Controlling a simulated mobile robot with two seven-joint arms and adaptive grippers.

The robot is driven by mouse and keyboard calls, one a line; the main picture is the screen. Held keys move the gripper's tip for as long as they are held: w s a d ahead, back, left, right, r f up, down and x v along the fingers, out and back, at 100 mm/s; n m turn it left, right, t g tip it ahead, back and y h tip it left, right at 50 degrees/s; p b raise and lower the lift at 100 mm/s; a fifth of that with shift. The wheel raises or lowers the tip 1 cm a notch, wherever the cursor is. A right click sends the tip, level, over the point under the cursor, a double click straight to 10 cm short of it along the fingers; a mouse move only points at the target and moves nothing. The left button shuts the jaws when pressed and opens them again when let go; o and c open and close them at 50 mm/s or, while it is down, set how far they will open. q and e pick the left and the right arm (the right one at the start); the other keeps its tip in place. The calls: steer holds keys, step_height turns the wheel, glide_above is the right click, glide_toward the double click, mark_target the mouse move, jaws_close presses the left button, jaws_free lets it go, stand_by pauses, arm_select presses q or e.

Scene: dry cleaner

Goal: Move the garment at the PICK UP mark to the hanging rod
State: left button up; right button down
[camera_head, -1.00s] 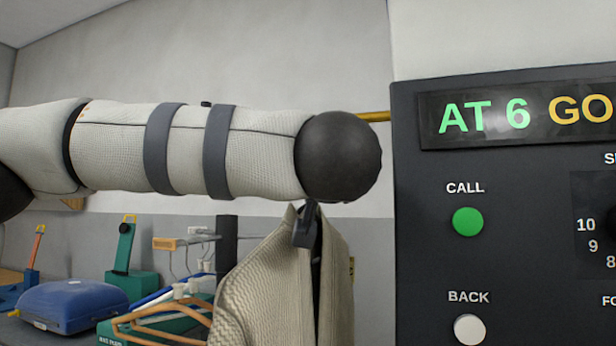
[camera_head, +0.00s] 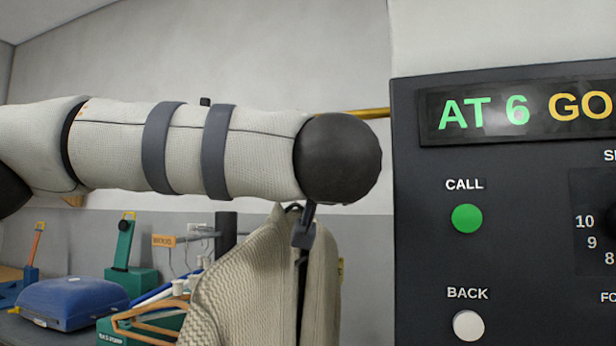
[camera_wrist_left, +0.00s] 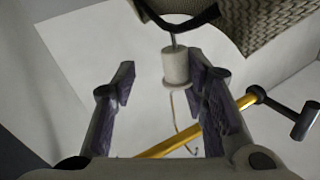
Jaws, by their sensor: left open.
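A beige knitted garment (camera_head: 250,280) hangs below my left arm in the head view; its lower part is cut off. It also shows at the top of the left wrist view (camera_wrist_left: 270,22). My left gripper (camera_head: 304,226) is mostly hidden behind the arm. In the wrist view the left gripper (camera_wrist_left: 160,82) is open, with the hanger's cream neck (camera_wrist_left: 176,68) between its fingers, close to the right one. A thin hook (camera_wrist_left: 174,108) runs from the neck towards the yellow rod (camera_wrist_left: 185,137); I cannot tell whether it rests on it. The rod also shows behind the arm (camera_head: 366,114).
A dark control panel (camera_head: 430,265) reading "AT 6 GO" stands close on the right. Orange hangers (camera_head: 140,318), a blue case (camera_head: 68,303) and a green stand (camera_head: 124,250) sit on the counter at lower left. The wall above the arm is clear.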

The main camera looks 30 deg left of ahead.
arm_select(q)
steer(key=v, duration=1.2)
